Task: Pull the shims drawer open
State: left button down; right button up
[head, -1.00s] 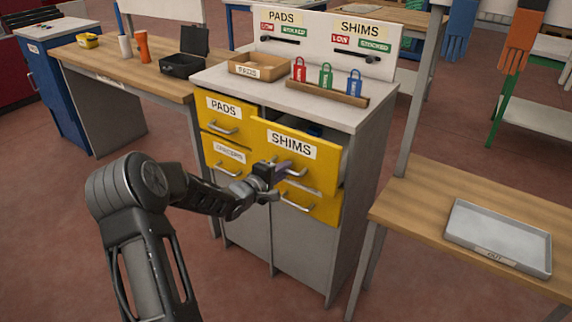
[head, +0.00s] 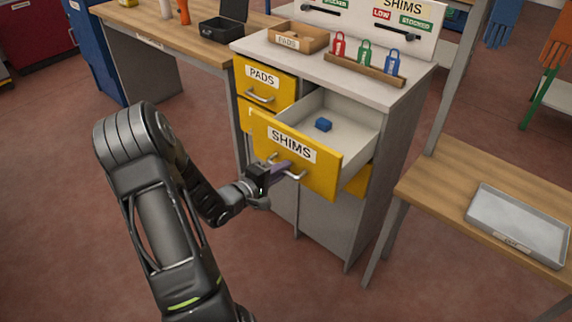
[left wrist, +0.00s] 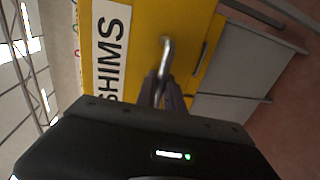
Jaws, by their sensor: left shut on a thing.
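The yellow shims drawer (head: 318,174) stands well out from the grey cabinet, and its white inside shows in the head view. A small blue block (head: 323,125) lies on its floor. My left gripper (head: 283,170) is shut on the silver handle (head: 299,176) at the drawer's front. In the left wrist view the two fingers (left wrist: 165,92) close on the handle (left wrist: 166,50), beside the SHIMS label (left wrist: 109,45). My right gripper is in neither view.
The yellow pads drawer (head: 266,85) is shut at the upper left. A cardboard box (head: 298,38) and a rack of red, green and blue tags (head: 364,70) stand on the cabinet top. A table with a grey tray (head: 515,222) is at the right.

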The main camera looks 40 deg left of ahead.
pick_arm(q)
jog(key=c, duration=1.5)
grip_release()
jog(key=shift+o, duration=0.2)
jog(key=s+r, duration=0.1)
jog(key=s, duration=0.6)
jog(key=shift+s+r, duration=0.25)
jog(key=shift+s, duration=0.05)
jog(key=shift+d, duration=0.1)
